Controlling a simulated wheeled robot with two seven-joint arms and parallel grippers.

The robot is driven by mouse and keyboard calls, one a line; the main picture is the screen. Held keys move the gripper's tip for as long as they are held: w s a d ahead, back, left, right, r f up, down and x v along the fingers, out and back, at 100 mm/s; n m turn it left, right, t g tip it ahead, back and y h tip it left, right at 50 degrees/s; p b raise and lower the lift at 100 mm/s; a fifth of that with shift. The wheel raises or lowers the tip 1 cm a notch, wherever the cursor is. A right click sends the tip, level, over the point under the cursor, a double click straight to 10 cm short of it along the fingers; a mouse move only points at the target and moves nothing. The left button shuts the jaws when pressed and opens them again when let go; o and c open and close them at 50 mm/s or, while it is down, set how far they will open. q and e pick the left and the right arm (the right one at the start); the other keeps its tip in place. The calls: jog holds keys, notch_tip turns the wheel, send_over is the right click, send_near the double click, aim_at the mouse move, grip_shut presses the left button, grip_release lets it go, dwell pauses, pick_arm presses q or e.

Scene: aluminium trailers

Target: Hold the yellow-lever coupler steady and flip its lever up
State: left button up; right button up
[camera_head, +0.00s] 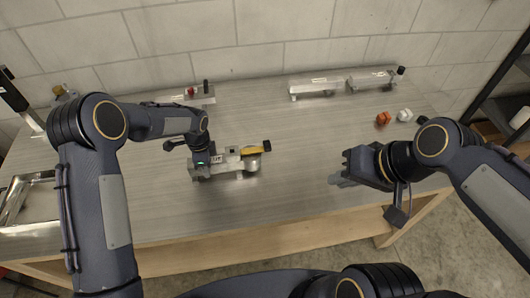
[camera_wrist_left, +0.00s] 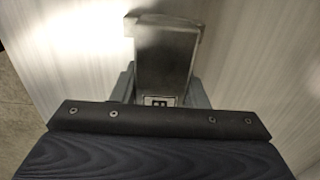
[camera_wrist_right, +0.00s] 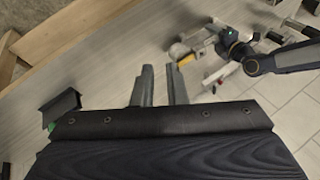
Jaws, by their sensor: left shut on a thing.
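The yellow-lever coupler (camera_head: 239,165) is a silver metal piece lying on the table left of centre. Its yellow lever (camera_head: 251,150) with a black tip lies low along the top at the right end. My left gripper (camera_head: 202,170) points down and is shut on the coupler's left part. In the left wrist view the metal body (camera_wrist_left: 163,60) sits between the fingers. My right gripper (camera_head: 338,181) is open and empty, to the right of the coupler and apart from it. The right wrist view shows its two fingers (camera_wrist_right: 160,88) spread, with the yellow lever (camera_wrist_right: 186,60) beyond them.
A coupler with a red part (camera_head: 199,96) stands behind, near the wall. Long silver couplers (camera_head: 318,86) lie at the back right. An orange piece (camera_head: 383,118) and a white piece (camera_head: 405,115) lie at the right. A metal frame (camera_head: 14,203) is at far left. The table's middle is clear.

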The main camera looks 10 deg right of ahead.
aim_at(255, 149)
pick_arm(q)
jog(key=shift+w, duration=0.1)
pick_arm(e)
jog(key=w+m+g, duration=0.1)
jog(key=w, duration=0.2)
jog(key=w+m+y, duration=0.1)
jog(key=w, duration=0.2)
jog(key=w+d+f+m+g+y, duration=0.1)
jog(key=w+m, duration=0.1)
jog(key=w, duration=0.2)
jog(key=shift+w+g, duration=0.1)
jog(key=shift+g, duration=0.2)
grip_shut()
jog(key=w+f+m+y, duration=0.2)
jog(key=w+f, duration=0.3)
jog(key=f, duration=0.3)
jog(key=w+d+f+m+g+y, duration=0.1)
jog(key=w+f+m+y, duration=0.2)
jog(key=w+f+m, duration=0.2)
jog(key=w+f+m+y, duration=0.2)
jog(key=w+f, duration=0.5)
jog(key=f, duration=0.4)
jog(key=shift+d+m+g+y, duration=0.2)
jog(key=shift+m+g+y, duration=0.2)
jog(key=shift+m, duration=0.4)
jog(key=x, duration=1)
jog(key=shift+s, duration=0.1)
notch_tip(255, 149, up, 2)
jog(key=shift+r, duration=1.05)
